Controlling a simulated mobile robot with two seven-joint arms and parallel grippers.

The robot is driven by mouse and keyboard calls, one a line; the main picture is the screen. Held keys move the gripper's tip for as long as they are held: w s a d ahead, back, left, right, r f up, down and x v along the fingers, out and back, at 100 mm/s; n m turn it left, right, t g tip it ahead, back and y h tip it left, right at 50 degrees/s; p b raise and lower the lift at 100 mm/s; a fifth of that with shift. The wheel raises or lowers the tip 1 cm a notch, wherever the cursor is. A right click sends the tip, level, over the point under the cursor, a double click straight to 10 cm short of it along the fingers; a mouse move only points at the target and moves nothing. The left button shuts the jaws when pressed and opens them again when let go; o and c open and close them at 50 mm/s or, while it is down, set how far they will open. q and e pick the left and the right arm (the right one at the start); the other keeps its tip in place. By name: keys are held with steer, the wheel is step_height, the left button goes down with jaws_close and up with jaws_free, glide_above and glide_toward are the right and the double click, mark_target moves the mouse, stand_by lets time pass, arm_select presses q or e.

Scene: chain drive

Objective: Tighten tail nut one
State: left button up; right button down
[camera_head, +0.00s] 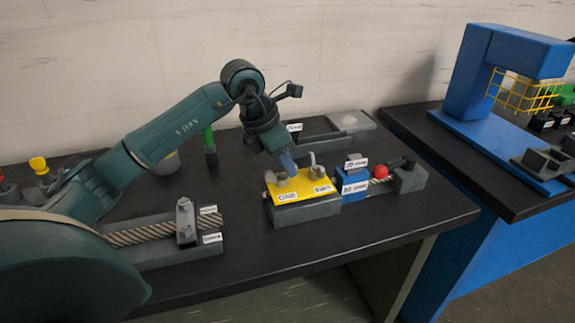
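My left gripper (288,166) points down over the yellow plate (304,189) on a grey block, at the plate's left grey nut-like fitting (283,180). Its fingertips look to be at or just above that fitting; I cannot tell whether they touch it or are closed on it. A second, upright grey fitting (317,171) stands on the right of the plate. White labels lie along the plate's front, too small to read surely. Which part is tail nut one is not clear from this view. My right gripper is not in view.
A blue block (353,184) and a red ball knob (380,171) are right of the plate. A grey fixture with a rope-like rod (140,234) lies left. A grey tray (325,139) stands behind. A blue press (483,85) occupies the right table. The front right tabletop is clear.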

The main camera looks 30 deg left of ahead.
arm_select(q)
steer(key=shift+x, duration=1)
jaws_close()
